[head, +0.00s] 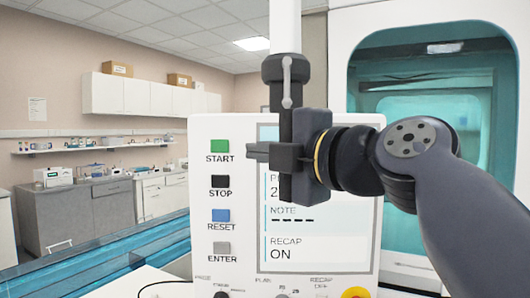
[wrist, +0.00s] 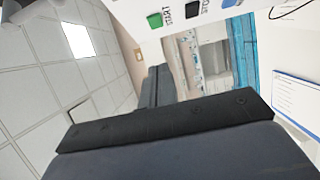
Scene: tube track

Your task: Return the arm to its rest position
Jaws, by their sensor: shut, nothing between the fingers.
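My gripper (head: 268,152) is in front of the white control panel (head: 366,240) in the head view, raised about level with its upper buttons. Its fingers point left and are shut with nothing between them. The arm reaches in from the right edge and covers part of the panel's screen. In the wrist view the dark gripper (wrist: 152,88) fills the lower middle, and the panel's green button (wrist: 155,20) shows tilted above it. I cannot tell whether the gripper touches the panel.
The panel has START, STOP, RESET and ENTER buttons, with a yellow knob (head: 355,293) below. A blue track (head: 120,262) runs at lower left. A teal-lined cabinet (head: 432,130) stands behind the arm at right. Counters (head: 75,212) line the far wall. Space left of the panel looks open.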

